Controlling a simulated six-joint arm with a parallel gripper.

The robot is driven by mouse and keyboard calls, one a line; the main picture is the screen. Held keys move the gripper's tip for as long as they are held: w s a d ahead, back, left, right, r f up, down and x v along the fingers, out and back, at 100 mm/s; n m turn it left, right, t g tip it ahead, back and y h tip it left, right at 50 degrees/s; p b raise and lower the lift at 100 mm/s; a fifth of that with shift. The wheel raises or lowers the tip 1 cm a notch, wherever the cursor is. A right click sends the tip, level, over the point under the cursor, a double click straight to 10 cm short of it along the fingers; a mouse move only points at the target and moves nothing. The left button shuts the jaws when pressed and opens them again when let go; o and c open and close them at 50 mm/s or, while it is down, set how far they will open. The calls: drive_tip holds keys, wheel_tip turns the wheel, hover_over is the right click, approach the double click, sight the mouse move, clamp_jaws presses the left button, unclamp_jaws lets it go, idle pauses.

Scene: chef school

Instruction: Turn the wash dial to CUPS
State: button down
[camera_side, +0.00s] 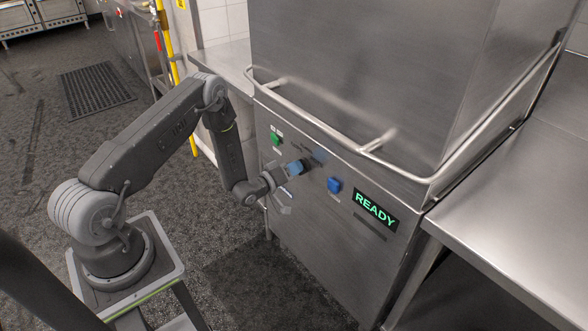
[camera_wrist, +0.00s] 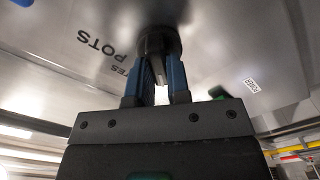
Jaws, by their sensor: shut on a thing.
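The wash dial (camera_wrist: 158,40) is a dark round knob on the steel front panel, at the top middle of the wrist view. My gripper (camera_wrist: 159,66) has its two blue fingers shut on the dial, one on each side of its grey grip bar. In the side view my gripper (camera_side: 299,166) reaches the panel between the green and blue buttons and covers most of the dial. I cannot see the CUPS label or which mark the dial points to.
A green button (camera_side: 275,139) and a blue button (camera_side: 334,185) flank the dial. A display (camera_side: 375,210) reads READY. A handle bar (camera_side: 320,125) runs across the hood above the panel. A steel counter (camera_side: 520,205) is at right.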

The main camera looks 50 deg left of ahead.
idle(0.4)
drive_tip(key=c, duration=1.1)
unclamp_jaws()
drive_tip(key=s, duration=1.4)
drive_tip(key=shift+w, duration=0.1)
